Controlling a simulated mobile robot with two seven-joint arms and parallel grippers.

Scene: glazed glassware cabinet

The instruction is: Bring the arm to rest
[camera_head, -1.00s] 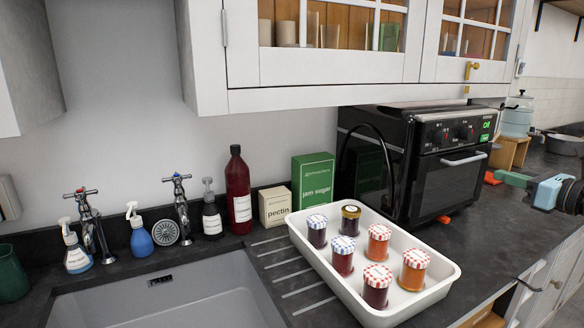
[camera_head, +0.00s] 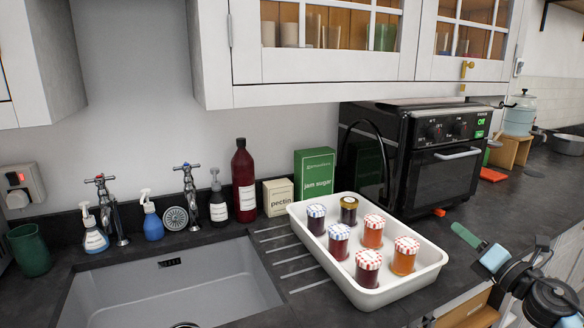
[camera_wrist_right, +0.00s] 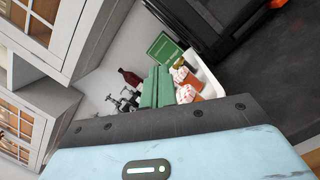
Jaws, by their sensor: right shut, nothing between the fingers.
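My right gripper (camera_head: 460,232) shows at the right of the head view, with green fingers, a light-blue body and black arm links behind. It is shut and empty, above the dark worktop to the right of the white tray (camera_head: 437,262). In the right wrist view its green fingers (camera_wrist_right: 157,87) lie together, with the tray and jars beyond them. My left gripper is not in view.
The tray holds several jars, including an orange jar (camera_head: 404,256). A black oven (camera_head: 440,170) stands behind it. Wall cabinets (camera_head: 330,95) overhang the worktop. A sink (camera_head: 170,285) lies left.

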